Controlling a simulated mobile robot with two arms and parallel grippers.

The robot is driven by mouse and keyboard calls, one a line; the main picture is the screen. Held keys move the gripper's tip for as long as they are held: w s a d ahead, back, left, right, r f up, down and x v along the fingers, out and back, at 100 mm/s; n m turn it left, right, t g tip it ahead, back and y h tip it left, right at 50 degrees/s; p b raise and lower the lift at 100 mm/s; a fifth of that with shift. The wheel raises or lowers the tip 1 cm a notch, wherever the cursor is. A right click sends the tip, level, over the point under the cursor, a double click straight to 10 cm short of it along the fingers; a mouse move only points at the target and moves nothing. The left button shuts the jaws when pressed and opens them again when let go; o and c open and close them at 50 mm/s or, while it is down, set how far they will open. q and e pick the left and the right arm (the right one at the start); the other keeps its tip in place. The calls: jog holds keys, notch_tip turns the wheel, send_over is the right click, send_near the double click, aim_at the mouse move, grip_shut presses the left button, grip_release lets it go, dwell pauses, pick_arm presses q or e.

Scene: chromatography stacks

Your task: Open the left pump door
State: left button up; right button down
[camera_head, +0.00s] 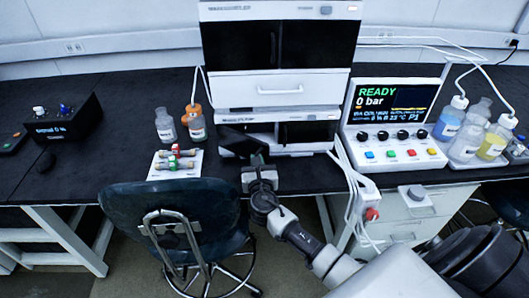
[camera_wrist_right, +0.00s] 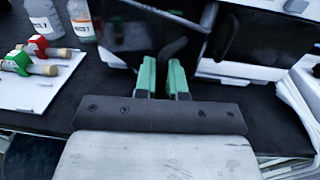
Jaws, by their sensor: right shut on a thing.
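The pump is the lower white unit (camera_head: 290,116) of the middle stack, with dark doors. Its left pump door (camera_head: 238,141) is a dark panel that stands swung outward at an angle. In the right wrist view the door (camera_wrist_right: 122,32) fills the upper middle, with a dark curved handle (camera_wrist_right: 174,46) near its right edge. My right gripper (camera_wrist_right: 162,80) has green fingers closed around the lower part of this handle. In the head view the right gripper (camera_head: 256,163) is at the door's front, and the fingertips are hard to make out. My left gripper is out of view.
The right pump door (camera_head: 308,132) looks closed. A white tray (camera_head: 187,153) with red and green fittings and bottles (camera_head: 165,124) stand left of the door. White tubes (camera_head: 350,170) hang at the right. A chair (camera_head: 170,215) stands in front of the bench.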

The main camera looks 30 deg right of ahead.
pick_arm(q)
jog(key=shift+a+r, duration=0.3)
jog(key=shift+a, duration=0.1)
pick_arm(e)
jog(key=shift+s+a, duration=0.2)
jog(key=shift+a, duration=1.15)
